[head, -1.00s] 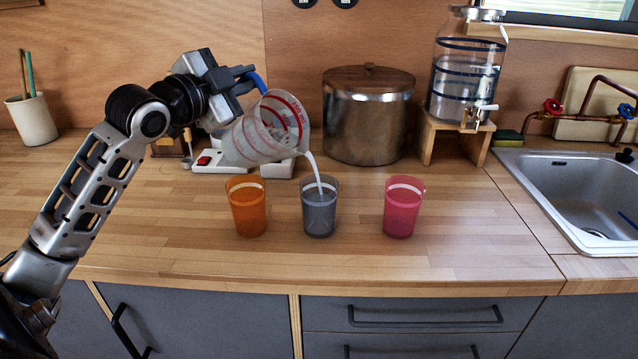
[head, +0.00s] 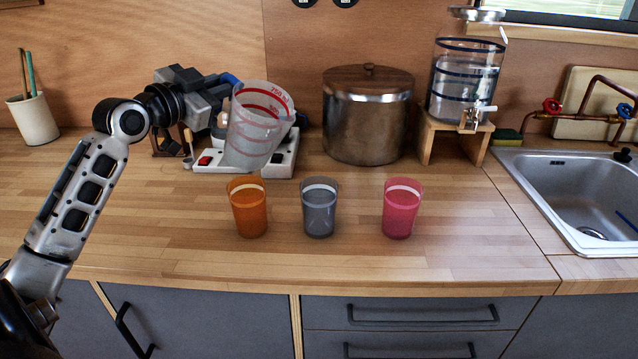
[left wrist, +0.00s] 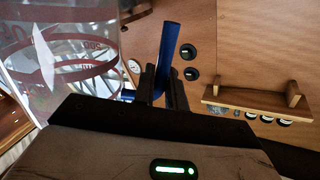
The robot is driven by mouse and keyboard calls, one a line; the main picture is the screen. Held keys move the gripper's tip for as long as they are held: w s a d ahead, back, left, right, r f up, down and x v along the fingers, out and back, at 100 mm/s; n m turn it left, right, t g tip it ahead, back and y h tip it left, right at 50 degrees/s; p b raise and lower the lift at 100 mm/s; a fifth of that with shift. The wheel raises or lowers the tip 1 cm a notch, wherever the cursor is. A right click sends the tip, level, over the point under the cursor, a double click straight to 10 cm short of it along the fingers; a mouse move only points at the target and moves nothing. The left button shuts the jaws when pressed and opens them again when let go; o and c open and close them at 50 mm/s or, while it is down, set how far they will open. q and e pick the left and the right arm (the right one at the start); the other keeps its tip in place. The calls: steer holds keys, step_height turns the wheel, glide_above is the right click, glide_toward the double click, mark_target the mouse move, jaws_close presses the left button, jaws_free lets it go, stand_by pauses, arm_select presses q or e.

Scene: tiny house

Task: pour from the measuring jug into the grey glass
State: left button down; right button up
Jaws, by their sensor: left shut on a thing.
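The measuring jug (head: 254,128) is clear with red markings. It hangs above the counter, behind and left of the glasses, tilted slightly to the right. My left gripper (head: 226,84) is shut on its blue handle, which shows between the fingers in the left wrist view (left wrist: 172,62). The jug's wall (left wrist: 70,60) fills the left of that view. The grey glass (head: 319,209) stands upright on the counter, between the orange glass (head: 247,208) and the pink glass (head: 402,208). No stream runs from the jug. My right gripper is not in view.
A steel pot with a wooden lid (head: 367,125) and a water dispenser (head: 463,85) on a wooden stand are at the back. The sink (head: 580,200) is at right. The counter's front is clear.

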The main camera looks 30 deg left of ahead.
arm_select(q)
steer(key=shift+a+f+n, duration=0.2)
steer(key=shift+a+n, duration=0.2)
steer(key=shift+a, duration=0.05)
steer(key=shift+a+f+n, duration=0.2)
steer(key=shift+a+n, duration=0.2)
steer(key=shift+a, duration=0.05)
steer(key=shift+a+f+n+b, duration=0.55)
steer(key=shift+a+f+n, duration=0.15)
steer(key=shift+n, duration=0.1)
steer(key=shift+a+f+n, duration=0.25)
steer(key=shift+a+n, duration=0.15)
steer(key=shift+n, duration=0.25)
steer(key=shift+a+f+n, duration=0.2)
steer(key=shift+a+n, duration=0.2)
steer(key=shift+n, duration=0.25)
steer(key=shift+s, duration=0.1)
